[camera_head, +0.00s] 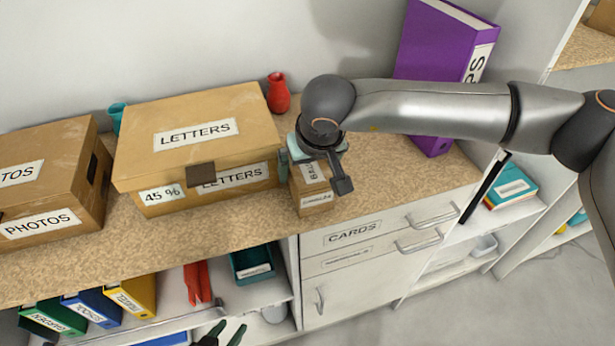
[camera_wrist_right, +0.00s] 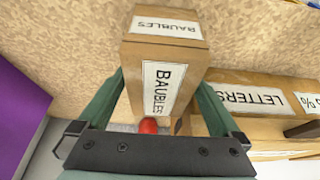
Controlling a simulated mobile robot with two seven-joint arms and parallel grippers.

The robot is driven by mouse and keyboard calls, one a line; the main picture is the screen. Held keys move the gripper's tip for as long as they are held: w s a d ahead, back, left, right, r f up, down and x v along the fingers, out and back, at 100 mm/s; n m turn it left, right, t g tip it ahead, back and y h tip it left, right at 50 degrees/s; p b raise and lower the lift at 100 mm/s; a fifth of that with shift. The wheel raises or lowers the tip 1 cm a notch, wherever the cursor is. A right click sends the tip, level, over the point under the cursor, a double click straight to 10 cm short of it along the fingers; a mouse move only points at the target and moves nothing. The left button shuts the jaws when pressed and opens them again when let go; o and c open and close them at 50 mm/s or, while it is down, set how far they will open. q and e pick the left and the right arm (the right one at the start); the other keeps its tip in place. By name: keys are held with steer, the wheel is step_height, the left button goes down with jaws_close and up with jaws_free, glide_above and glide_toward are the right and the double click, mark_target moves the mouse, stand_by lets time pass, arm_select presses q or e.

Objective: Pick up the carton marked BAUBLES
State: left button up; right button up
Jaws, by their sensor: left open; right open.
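The carton marked BAUBLES (camera_head: 312,198) is a small brown box on the speckled shelf top, right of the LETTERS box. Its top is partly hidden by my right gripper (camera_head: 315,160) in the head view. In the right wrist view the carton (camera_wrist_right: 185,57) shows BAUBLES labels on two faces. The open green fingers of my right gripper (camera_wrist_right: 160,95) lie on either side of it; I cannot tell whether they touch it. My left gripper (camera_head: 224,334) shows only partly at the bottom edge of the head view, open, with nothing seen between its fingers.
The large LETTERS box (camera_head: 198,140) stands close left of the carton, with a PHOTOS box (camera_head: 62,185) further left. A red vase (camera_head: 278,95) stands behind. A purple binder (camera_head: 432,55) stands to the right. Drawers marked CARDS (camera_head: 375,240) are below the shelf top.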

steer(key=shift+c, duration=0.2)
steer(key=c, duration=1.5)
